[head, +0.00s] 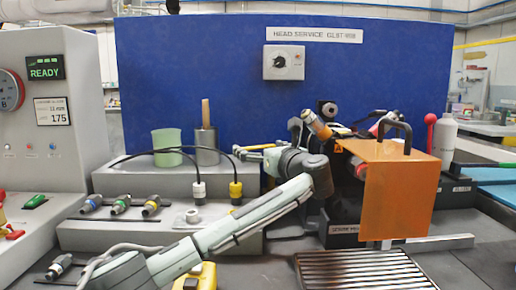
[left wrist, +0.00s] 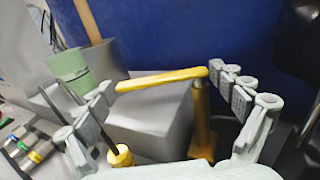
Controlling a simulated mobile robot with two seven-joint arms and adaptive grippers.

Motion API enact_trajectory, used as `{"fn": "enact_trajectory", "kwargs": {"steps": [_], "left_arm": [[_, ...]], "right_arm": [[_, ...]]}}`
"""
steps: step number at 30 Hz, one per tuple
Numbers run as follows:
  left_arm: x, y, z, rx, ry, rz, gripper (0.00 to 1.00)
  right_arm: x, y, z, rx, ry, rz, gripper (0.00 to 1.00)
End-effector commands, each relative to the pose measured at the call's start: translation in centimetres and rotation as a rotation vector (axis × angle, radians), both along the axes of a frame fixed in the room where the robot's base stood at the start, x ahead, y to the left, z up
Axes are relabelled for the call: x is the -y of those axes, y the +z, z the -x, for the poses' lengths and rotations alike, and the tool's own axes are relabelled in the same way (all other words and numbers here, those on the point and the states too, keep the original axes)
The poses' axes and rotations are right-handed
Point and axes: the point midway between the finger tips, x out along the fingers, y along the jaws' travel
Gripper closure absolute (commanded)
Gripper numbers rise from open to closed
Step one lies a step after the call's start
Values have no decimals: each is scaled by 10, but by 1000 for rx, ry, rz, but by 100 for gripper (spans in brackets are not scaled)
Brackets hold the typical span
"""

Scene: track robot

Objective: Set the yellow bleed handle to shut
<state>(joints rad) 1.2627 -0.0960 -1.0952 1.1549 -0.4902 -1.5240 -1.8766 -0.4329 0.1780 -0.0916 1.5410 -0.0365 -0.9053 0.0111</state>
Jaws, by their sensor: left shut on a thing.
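The yellow bleed handle (left wrist: 160,80) shows in the left wrist view as a bar, roughly crosswise, on top of an upright yellow post (left wrist: 201,112). My left gripper (left wrist: 163,84) has one finger at each end of the bar and is shut on it, with its fingers wide apart. In the head view my left gripper (head: 258,150) points left in front of the blue panel, right of the grey cylinder. There the handle is mostly hidden by my gripper and wrist. My right gripper is not in view.
A green cup (head: 167,146) and a grey cylinder (head: 205,147) with a wooden stick stand close left. An orange plate (head: 400,195) with a black handle stands right, near a slatted grate (head: 362,270).

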Motion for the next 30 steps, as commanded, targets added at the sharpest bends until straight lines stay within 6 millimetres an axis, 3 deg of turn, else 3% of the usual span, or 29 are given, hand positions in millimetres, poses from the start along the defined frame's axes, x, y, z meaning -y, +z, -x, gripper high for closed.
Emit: {"fn": "enact_trajectory", "kwargs": {"steps": [5,6,7,24,30], "left_arm": [[-2,2,-1,5,0,0,58],[-2,2,-1,5,0,0,3],[-2,2,-1,5,0,0,0],[-1,0,-1,2,-7,-1,0],[-7,0,-6,1,-100,-1,0]], "right_arm": [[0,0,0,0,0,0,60],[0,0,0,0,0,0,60],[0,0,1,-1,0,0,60],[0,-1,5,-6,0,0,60],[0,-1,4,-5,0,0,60]]}}
